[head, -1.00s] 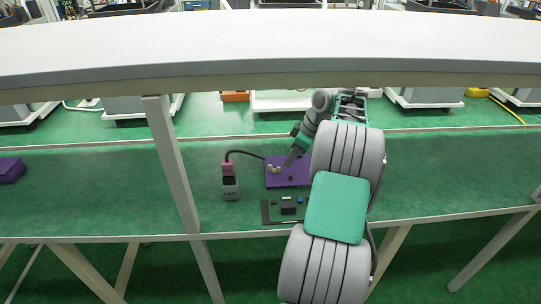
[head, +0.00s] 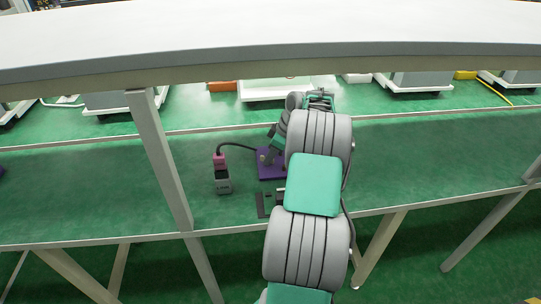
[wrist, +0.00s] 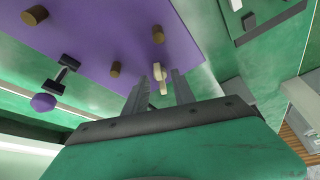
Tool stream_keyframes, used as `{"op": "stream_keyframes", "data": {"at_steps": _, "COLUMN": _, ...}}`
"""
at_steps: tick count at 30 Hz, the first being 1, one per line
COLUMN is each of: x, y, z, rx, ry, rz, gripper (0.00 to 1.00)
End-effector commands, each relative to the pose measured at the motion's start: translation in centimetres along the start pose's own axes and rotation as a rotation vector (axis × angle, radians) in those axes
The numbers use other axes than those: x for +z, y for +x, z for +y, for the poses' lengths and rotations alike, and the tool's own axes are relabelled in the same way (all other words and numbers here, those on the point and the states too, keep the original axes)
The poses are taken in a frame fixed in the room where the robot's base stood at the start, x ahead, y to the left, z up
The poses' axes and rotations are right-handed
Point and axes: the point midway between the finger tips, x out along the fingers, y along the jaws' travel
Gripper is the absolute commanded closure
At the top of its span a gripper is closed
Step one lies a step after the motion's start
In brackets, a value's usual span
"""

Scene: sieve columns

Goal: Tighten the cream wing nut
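The cream wing nut (wrist: 160,75) shows in the wrist view, standing out from the purple plate (wrist: 90,30). My gripper (wrist: 159,86) is open, with its two grey fingers apart and the wing nut between their tips. I see a gap on both sides of the nut, and I cannot tell whether either finger touches it.
A grey block with a pink plug and black cable (head: 222,182) stands left of the plate. A dark tray (head: 262,205) lies in front. A bench post (head: 160,160) rises further left.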

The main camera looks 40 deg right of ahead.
Motion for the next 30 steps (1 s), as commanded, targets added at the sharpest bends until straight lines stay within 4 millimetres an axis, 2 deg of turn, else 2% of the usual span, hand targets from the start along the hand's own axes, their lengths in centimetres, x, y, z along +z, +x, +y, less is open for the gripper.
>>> {"op": "stream_keyframes", "data": {"at_steps": 1, "x": -0.04, "y": 0.00, "z": -0.02, "rx": 0.000, "ry": -0.001, "rz": 0.000, "gripper": 0.71}}
{"op": "stream_keyframes", "data": {"at_steps": 12, "x": -0.11, "y": -0.01, "z": -0.05, "rx": -0.001, "ry": -0.002, "rz": 0.000, "gripper": 1.00}}
{"op": "stream_keyframes", "data": {"at_steps": 30, "x": -0.17, "y": -0.02, "z": -0.06, "rx": 0.006, "ry": 0.010, "rz": 0.001, "gripper": 1.00}}
